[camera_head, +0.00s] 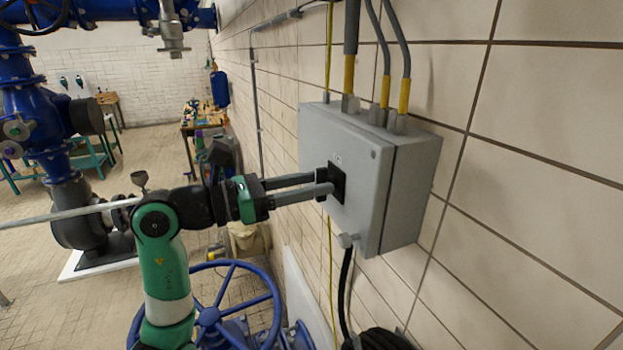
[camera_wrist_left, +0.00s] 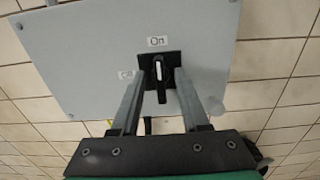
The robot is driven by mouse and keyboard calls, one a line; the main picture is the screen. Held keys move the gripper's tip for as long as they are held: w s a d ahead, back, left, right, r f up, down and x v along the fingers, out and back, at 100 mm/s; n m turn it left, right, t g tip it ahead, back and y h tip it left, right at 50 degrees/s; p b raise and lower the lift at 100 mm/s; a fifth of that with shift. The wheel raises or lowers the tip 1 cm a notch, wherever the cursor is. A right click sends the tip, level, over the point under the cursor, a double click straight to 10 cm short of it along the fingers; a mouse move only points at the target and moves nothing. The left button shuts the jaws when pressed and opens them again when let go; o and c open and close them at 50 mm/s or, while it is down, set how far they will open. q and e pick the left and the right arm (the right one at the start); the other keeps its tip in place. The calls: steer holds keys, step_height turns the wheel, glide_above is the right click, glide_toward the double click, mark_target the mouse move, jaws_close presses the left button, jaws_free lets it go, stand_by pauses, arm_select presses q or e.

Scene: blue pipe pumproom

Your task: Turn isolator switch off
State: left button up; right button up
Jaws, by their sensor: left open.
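The isolator switch is a black rotary handle on a black square plate (camera_head: 337,183) on the front of a grey wall box (camera_head: 345,135). In the left wrist view the handle (camera_wrist_left: 160,88) stands upright between my fingers, its white mark pointing at the "On" label (camera_wrist_left: 158,41). A second label (camera_wrist_left: 126,74), apparently "Off", is to the left of the plate. My left gripper (camera_head: 324,183) is open, its fingertips at the plate, one on each side of the handle. It also shows in the left wrist view (camera_wrist_left: 160,74). I cannot tell whether a finger touches the handle. My right gripper is out of view.
Grey cables (camera_head: 388,45) with yellow bands enter the box top. A small knob (camera_head: 347,240) sticks out below the box front. A blue handwheel (camera_head: 208,316) is below my left arm, and blue pipework (camera_head: 35,110) stands at the left. The tiled wall runs along the right.

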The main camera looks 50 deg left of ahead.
arm_select(q)
jaws_close()
stand_by(0.4)
steer(key=shift+r+n+p, duration=0.2)
steer(key=shift+n+p, duration=0.2)
steer(key=shift+p, duration=0.4)
steer(key=shift+w+a+f+n+p, duration=0.15)
steer(key=shift+n+p, duration=1.2)
steer(key=shift+n, duration=1.4)
steer(key=shift+f+n+p, duration=0.2)
steer(key=shift+n+p, duration=1.1)
steer(key=shift+n, duration=1.5)
steer(key=shift+w+a+f+n+p, duration=0.15)
steer(key=shift+n+p, duration=1.2)
steer(key=shift+n, duration=1.4)
steer(key=shift+s, duration=0.1)
